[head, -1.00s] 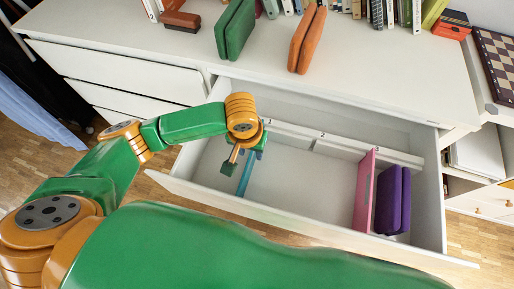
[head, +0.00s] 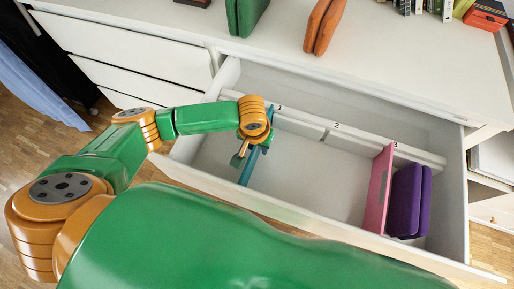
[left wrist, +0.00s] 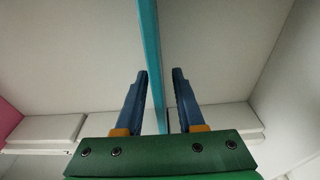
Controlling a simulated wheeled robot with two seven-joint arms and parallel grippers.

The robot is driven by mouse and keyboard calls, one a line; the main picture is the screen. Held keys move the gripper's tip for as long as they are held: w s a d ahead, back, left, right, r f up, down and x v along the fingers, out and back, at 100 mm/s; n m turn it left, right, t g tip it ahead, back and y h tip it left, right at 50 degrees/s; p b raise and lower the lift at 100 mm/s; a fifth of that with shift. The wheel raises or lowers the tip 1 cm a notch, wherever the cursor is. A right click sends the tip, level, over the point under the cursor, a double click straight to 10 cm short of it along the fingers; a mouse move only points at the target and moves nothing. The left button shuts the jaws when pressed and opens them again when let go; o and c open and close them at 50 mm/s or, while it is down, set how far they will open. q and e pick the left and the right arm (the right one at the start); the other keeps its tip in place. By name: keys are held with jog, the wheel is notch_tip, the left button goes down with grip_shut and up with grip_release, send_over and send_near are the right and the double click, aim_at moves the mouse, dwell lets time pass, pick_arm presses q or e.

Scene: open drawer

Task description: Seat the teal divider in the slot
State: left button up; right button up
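The teal divider (head: 248,167) stands in the left part of the open drawer (head: 300,190), running from near the front toward the back rail (head: 300,127) close to the number 1. My left gripper (head: 243,156) is over it. The left wrist view shows the fingers (left wrist: 160,75) open, one on each side of the teal divider (left wrist: 151,35), with a visible gap at the right finger. My wrist hides part of the divider and its rail end, so I cannot tell whether it sits fully in the slot. My right gripper is not in view.
A pink divider (head: 378,190) stands near number 3, with purple folded items (head: 405,200) to its right. The drawer's middle is clear. Green (head: 246,14) and orange (head: 323,25) items stand on the dresser top (head: 400,60).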

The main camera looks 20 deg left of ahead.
pick_arm(q)
grip_shut()
dwell(1.2)
